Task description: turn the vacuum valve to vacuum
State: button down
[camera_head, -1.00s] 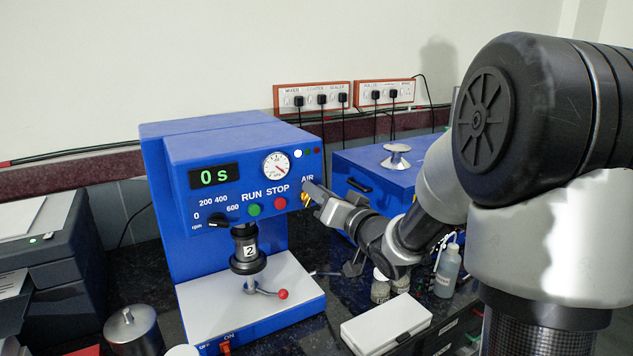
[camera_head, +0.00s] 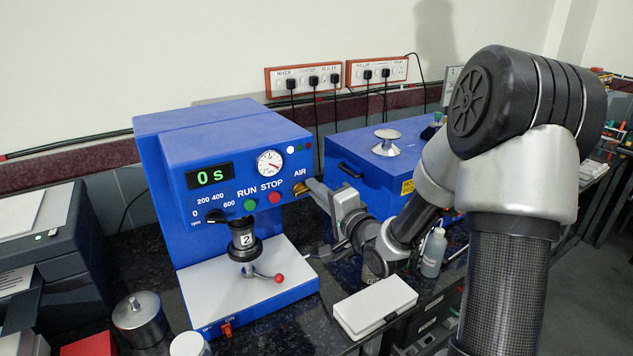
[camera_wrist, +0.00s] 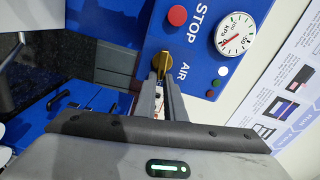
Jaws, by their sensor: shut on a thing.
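The vacuum valve is a small brass handle (camera_wrist: 162,62) on the blue front panel, beside the printed label AIR. In the head view the brass valve (camera_head: 299,193) shows only partly, at the panel's right edge. My gripper (camera_wrist: 164,75) is shut on the brass handle, one finger on each side. In the head view my gripper (camera_head: 309,188) reaches the panel from the right and hides part of the valve. The round pressure gauge (camera_wrist: 236,34) is above the valve on the panel, with a red needle. The blue machine (camera_head: 225,140) displays 0 s.
The red STOP button (camera_head: 274,198) and green RUN button (camera_head: 250,205) sit left of my gripper. A blue box (camera_head: 380,165) stands behind the arm. A white box (camera_head: 376,306) and a bottle (camera_head: 432,253) are on the dark bench below the arm.

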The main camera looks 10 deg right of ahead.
jog(key=shift+s+a+f+m+y+p, duration=0.15)
jog(key=shift+a+f+m+y+p, duration=0.2)
jog(key=shift+a+m+p, duration=0.35)
jog(key=shift+d+f, duration=0.1)
jog(key=c, duration=1.8)
grip_release()
jog(key=shift+c, duration=0.2)
jog(key=shift+d+r+m, duration=0.15)
jog(key=shift+r+m, duration=0.05)
jog(key=shift+m, duration=0.1)
